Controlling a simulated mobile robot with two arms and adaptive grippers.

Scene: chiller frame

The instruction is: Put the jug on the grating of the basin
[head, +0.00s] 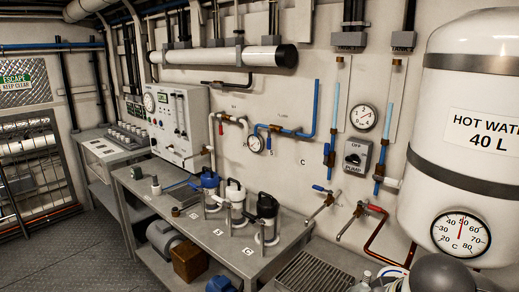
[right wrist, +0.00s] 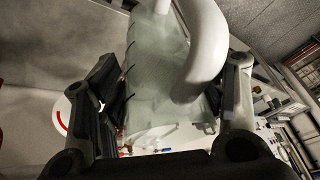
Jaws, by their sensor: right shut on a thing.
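The jug (right wrist: 155,70), pale and translucent with a thick white handle, fills the middle of the right wrist view. My right gripper (right wrist: 172,98) has one dark finger on each side of it and is shut on it. In the head view a clear piece (head: 361,284), probably part of the jug, shows at the bottom edge beside my dark grey right arm; most of it is cut off. The slatted grating (head: 312,274) of the basin is at the bottom, left of the clear piece. My left gripper is not in view.
Two taps, one blue-handled (head: 322,198) and one red-handled (head: 352,220), stick out above the grating. A white hot water tank (head: 465,190) stands at right. A grey bench (head: 180,222) with several lidded containers is at left. No object shows on the visible grating.

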